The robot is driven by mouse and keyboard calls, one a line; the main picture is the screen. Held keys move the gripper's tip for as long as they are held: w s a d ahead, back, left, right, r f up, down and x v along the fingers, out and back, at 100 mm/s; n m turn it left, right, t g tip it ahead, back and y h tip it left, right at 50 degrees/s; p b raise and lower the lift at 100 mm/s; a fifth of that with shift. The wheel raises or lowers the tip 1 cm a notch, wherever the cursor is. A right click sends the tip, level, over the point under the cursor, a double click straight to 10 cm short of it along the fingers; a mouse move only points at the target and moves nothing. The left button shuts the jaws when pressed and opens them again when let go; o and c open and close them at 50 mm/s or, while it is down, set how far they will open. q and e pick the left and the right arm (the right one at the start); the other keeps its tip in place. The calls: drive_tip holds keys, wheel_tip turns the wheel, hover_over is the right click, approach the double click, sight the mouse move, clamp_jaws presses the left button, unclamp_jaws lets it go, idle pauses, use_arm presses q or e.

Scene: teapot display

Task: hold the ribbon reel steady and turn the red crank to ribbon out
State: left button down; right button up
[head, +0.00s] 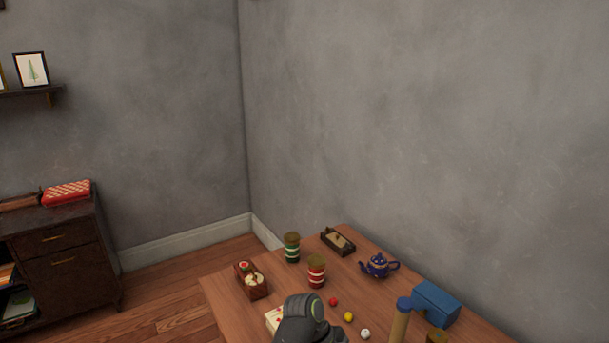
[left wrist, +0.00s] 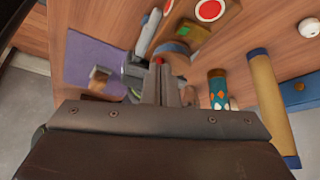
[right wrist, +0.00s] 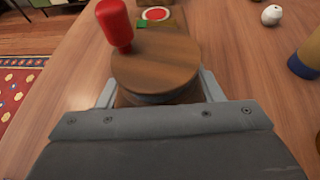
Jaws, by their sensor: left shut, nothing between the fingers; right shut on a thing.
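In the right wrist view the ribbon reel (right wrist: 158,68) is a round wooden piece with a bluish band under its top. The red crank knob (right wrist: 115,25) stands upright at its upper left edge. My right gripper (right wrist: 157,88) is shut on the reel, one finger on each side. In the left wrist view my left gripper (left wrist: 165,78) is shut and empty, close beside the reel (left wrist: 174,48). A small red spot (left wrist: 159,60) shows at its fingertips; I cannot tell whether it touches the crank. The head view hides the reel behind my dark arm.
A blue-and-tan cylinder (left wrist: 268,100), a patterned small cylinder (left wrist: 218,90) and a purple sheet (left wrist: 95,55) are near my left gripper.

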use_arm(q)
wheel_tip(320, 180, up, 6)
drive_tip(key=shift+d+f, duration=0.15)
drive_tip(key=shift+f, duration=0.05)
drive_tip(key=shift+w+d+f, duration=0.15)
drive_tip(key=shift+w+f, duration=0.4)
drive_tip(key=shift+f, duration=0.5)
drive_tip(key=shift+w+d+f, duration=0.2)
drive_tip(key=shift+w+f, duration=0.4)
drive_tip(key=shift+f, duration=0.4)
drive_tip(key=shift+w+d+f, duration=0.15)
drive_tip(key=shift+w+f, duration=0.4)
drive_tip(key=shift+f, duration=0.5)
drive_tip(key=shift+s+d, duration=0.4)
drive_tip(key=shift+s, duration=0.1)
drive_tip(key=shift+s+a, duration=0.3)
